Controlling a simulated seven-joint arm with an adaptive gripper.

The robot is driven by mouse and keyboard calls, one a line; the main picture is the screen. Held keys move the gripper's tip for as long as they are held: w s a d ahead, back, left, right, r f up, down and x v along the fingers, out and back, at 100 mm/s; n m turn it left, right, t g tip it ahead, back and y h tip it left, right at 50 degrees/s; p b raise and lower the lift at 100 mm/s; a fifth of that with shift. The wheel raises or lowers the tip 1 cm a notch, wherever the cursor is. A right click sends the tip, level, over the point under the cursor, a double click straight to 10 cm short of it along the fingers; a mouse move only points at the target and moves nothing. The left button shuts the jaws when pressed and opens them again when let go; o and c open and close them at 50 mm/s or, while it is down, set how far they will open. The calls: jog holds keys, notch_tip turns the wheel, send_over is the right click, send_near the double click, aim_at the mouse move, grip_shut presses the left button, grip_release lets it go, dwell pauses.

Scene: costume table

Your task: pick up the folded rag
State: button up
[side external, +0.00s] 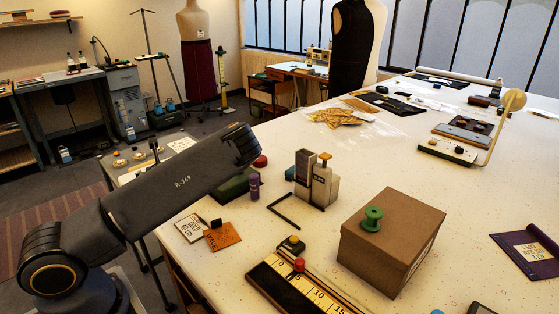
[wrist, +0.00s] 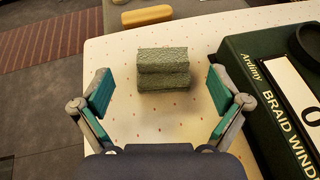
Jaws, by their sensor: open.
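The folded rag (wrist: 162,68) is grey-green and rough, folded into thick layers. In the wrist view it lies on the pale dotted tabletop (wrist: 130,125), near the top middle. My gripper (wrist: 161,84) is open, with one teal-padded finger to the left of the rag and one to the right. Clear gaps show between the fingers and the rag, and nothing is held. I cannot tell the height of the fingers above the table. In the side external view I cannot make out the rag or my fingers; my arm covers that area.
A dark green box (wrist: 235,52) lettered "BRAID WIND" stands close to the right finger. A tan rounded bar (wrist: 147,15) lies beyond the rag. The table edge runs to the left.

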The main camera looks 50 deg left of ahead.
jog(key=x, duration=0.5)
jog(key=shift+w+a+f, duration=0.1)
jog(key=shift+w+f, duration=0.05)
jog(key=c, duration=1.2)
